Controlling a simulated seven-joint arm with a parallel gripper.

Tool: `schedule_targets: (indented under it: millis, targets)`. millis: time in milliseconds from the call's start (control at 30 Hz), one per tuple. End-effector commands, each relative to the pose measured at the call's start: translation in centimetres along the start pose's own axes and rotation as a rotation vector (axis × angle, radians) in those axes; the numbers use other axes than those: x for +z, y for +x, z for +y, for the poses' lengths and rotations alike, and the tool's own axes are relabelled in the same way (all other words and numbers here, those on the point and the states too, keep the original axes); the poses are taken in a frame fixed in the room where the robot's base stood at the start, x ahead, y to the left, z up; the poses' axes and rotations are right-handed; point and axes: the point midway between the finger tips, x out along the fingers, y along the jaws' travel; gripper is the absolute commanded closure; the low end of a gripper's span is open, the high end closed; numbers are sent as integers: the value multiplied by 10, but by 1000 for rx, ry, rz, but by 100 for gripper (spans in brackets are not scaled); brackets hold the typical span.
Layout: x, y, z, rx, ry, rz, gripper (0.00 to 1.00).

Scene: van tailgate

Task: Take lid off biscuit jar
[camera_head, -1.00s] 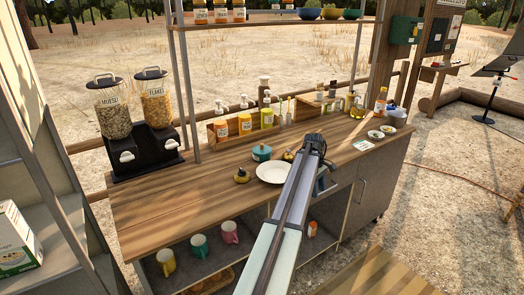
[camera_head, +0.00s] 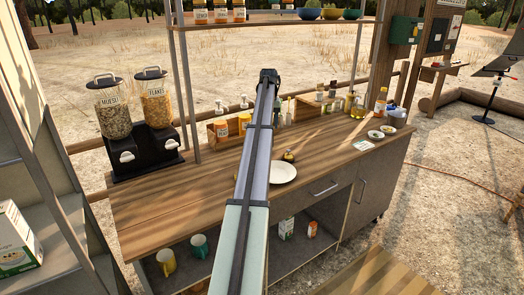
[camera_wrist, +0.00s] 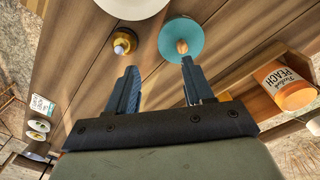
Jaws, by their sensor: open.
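In the wrist view, a round teal lid (camera_wrist: 165,40) with a small wooden knob (camera_wrist: 182,46) shows from above, at the top of the picture. The jar body below it cannot be made out. My gripper (camera_wrist: 159,66) is open and empty, its two fingers apart. The knob shows just beyond the tip of the right finger, not centred between the fingers; I cannot tell the gap in height. In the head view, my arm reaches over the counter and hides the teal jar; its dark end (camera_head: 268,76) is high, near the bottle rack.
A white plate (camera_head: 284,173) and a small brass-coloured object (camera_head: 289,156) sit on the wooden counter (camera_head: 190,195). A rack of bottles, one an orange peach bottle (camera_wrist: 283,85), stands close by. Cereal dispensers (camera_head: 134,118) stand left. An overhead shelf (camera_head: 275,22) runs above.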

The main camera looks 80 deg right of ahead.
Motion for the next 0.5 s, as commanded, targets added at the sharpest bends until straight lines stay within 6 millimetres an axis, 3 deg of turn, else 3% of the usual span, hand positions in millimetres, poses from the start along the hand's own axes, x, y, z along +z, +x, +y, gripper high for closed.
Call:
schedule_targets:
  millis: [33, 267, 500]
  targets:
    - [-10, -8, -8, -8, 42, -2, 48]
    - [-20, -21, -25, -24, 163, -12, 48]
    - [-19, -6, -26, -25, 174, -14, 48]
